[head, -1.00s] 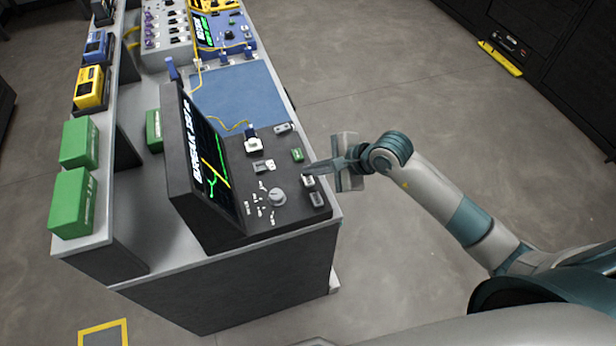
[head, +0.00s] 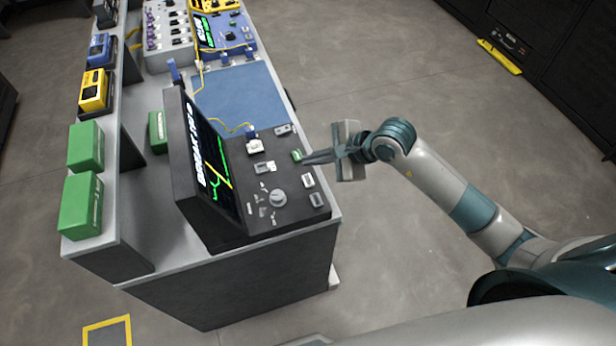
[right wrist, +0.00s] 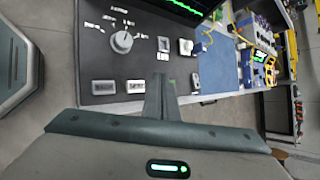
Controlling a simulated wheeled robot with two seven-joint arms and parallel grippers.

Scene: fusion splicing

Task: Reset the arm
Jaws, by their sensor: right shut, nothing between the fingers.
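My right gripper (head: 306,159) is shut and empty. In the head view its fingertips are at the right edge of the black control panel (head: 240,210), beside the small green button (head: 296,155); I cannot tell whether they touch it. In the right wrist view the closed fingers (right wrist: 160,82) point at the panel, and the green button is not visible there. Two grey-white buttons (head: 308,181) (head: 316,199) and a round knob (head: 278,198) sit on the panel. The screen (head: 205,165) shows green and yellow lines. My left gripper is not in view.
The panel stands on a grey bench (head: 300,243) with a blue mat (head: 240,97) behind it. Green boxes (head: 80,205) stand on the shelf at left. Other instruments sit at the far end.

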